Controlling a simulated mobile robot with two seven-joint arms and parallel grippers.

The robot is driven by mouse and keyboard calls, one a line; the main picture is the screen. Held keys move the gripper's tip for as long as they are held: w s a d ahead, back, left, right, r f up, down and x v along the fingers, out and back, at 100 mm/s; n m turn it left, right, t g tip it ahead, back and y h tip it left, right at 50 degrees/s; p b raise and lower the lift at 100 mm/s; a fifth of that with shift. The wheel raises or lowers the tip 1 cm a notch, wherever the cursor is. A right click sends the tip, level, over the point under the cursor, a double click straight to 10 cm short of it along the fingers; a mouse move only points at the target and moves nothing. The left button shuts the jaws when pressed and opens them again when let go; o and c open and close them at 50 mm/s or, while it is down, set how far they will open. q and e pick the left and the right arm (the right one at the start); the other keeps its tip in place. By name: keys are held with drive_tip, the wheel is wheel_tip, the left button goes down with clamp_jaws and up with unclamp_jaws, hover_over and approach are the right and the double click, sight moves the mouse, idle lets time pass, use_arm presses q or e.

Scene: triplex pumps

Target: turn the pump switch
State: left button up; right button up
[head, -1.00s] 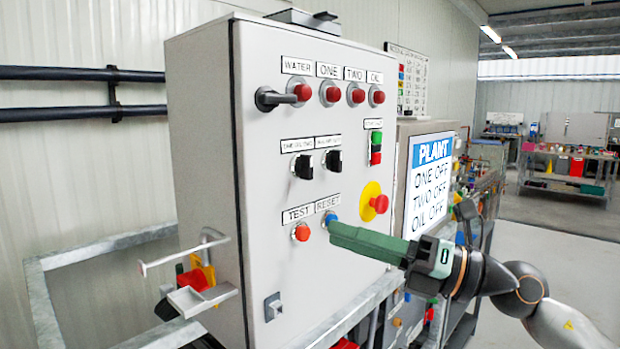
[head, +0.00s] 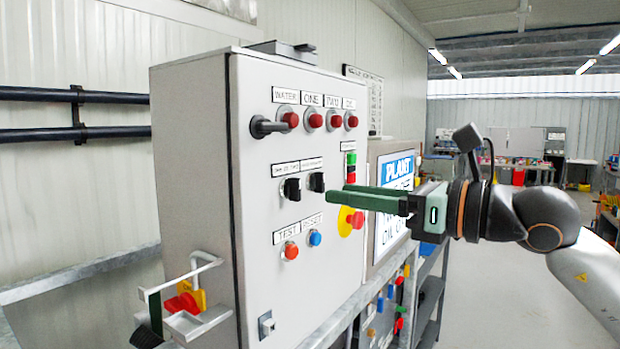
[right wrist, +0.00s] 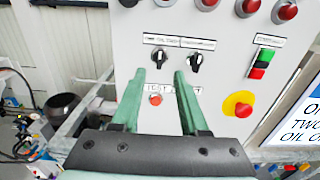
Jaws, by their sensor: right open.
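Two black rotary switches sit side by side on the front of the grey control cabinet, under small labels too blurred to read surely. The left switch (head: 291,188) and the right switch (head: 317,181) also show in the right wrist view, as the left knob (right wrist: 158,57) and right knob (right wrist: 196,62). My right gripper (head: 338,196) is open and empty, its green fingers pointing at the panel just right of and below the right switch in the head view. In the right wrist view its fingertips (right wrist: 159,74) appear below the two knobs. Contact cannot be told. My left gripper is not in view.
A red emergency button (head: 355,219) on yellow, an orange TEST button (head: 290,250) and a blue RESET button (head: 314,238) sit below. A bracket (head: 185,300) juts out at the cabinet's left.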

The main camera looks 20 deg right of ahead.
sight(300, 188)
drive_tip(key=p+x, duration=0.1)
drive_tip(key=x, duration=0.5)
drive_tip(key=shift+r+p, duration=0.1)
drive_tip(key=shift+p, duration=0.3)
drive_tip(key=shift+w+a, duration=0.35)
drive_tip(key=shift+w, duration=0.1)
clamp_jaws()
